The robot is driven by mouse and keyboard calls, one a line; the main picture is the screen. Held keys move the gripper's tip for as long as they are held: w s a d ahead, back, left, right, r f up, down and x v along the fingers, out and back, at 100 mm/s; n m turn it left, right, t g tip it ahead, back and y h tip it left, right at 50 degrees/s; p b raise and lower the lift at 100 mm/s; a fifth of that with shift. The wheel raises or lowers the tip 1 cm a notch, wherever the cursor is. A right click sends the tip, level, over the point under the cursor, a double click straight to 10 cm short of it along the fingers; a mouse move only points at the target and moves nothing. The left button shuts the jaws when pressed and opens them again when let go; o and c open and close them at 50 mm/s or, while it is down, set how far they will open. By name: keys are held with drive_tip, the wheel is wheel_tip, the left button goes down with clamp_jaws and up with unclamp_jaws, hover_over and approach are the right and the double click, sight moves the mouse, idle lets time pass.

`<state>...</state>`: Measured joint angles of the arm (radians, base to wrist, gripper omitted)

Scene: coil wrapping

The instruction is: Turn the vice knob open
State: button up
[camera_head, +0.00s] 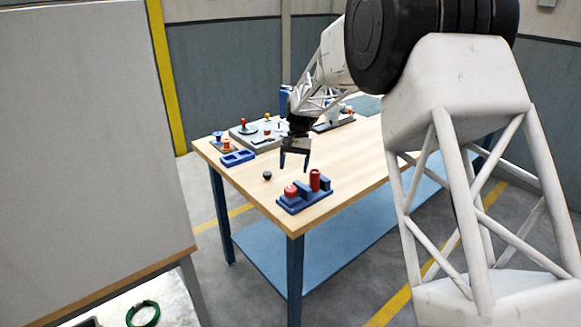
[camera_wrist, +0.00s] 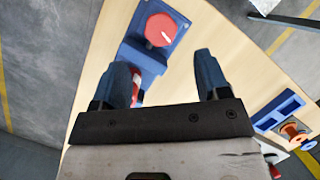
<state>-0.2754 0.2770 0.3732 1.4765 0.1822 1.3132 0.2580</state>
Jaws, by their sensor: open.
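The vice is a blue fixture (camera_head: 290,208) near the front edge of the wooden table. Its round red knob (camera_head: 291,190) sits low at the left end, and a taller red cylinder (camera_head: 315,180) stands among the blue blocks. In the wrist view the knob (camera_wrist: 160,30) shows from above with a white line on its face, beyond the fingertips. The red cylinder (camera_wrist: 136,90) is mostly hidden behind the left finger. My gripper (camera_head: 294,164) is open and empty, pointing down above the fixture. Its two blue fingers (camera_wrist: 164,68) are apart and clear of the knob.
A small black knob-like piece (camera_head: 267,175) stands left of the fixture. A blue tray (camera_head: 238,158) and orange spools (camera_head: 225,144) lie farther back, near a grey board (camera_head: 245,132) with several coloured parts. The table's right front (camera_head: 345,185) is bare.

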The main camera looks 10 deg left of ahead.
drive_tip(key=n, duration=0.3)
drive_tip(key=n+t, duration=0.1)
drive_tip(key=shift+s+a+r+n+h, duration=0.1)
drive_tip(key=shift+s+n+h, duration=0.2)
drive_tip(key=shift+s+n, duration=0.1)
drive_tip(key=n, duration=0.3)
drive_tip(key=n+t, duration=0.1)
drive_tip(key=shift+s+a+n, duration=0.1)
drive_tip(key=shift+s+n, duration=0.25)
drive_tip(key=shift+n, duration=0.05)
drive_tip(key=n, duration=0.3)
drive_tip(key=n+t, duration=0.1)
drive_tip(key=n, duration=0.1)
drive_tip(key=shift+s+a+r, duration=0.1)
drive_tip(key=shift+s+r, duration=0.1)
drive_tip(key=shift+s, duration=0.15)
drive_tip(key=shift+s+a+r+n+t+h, duration=0.1)
drive_tip(key=shift+s+n+t+h, duration=0.1)
drive_tip(key=shift+n, duration=0.8)
drive_tip(key=shift+s+r+n+t+h, duration=0.1)
drive_tip(key=shift+n+t, duration=0.1)
drive_tip(key=shift+n, duration=0.8)
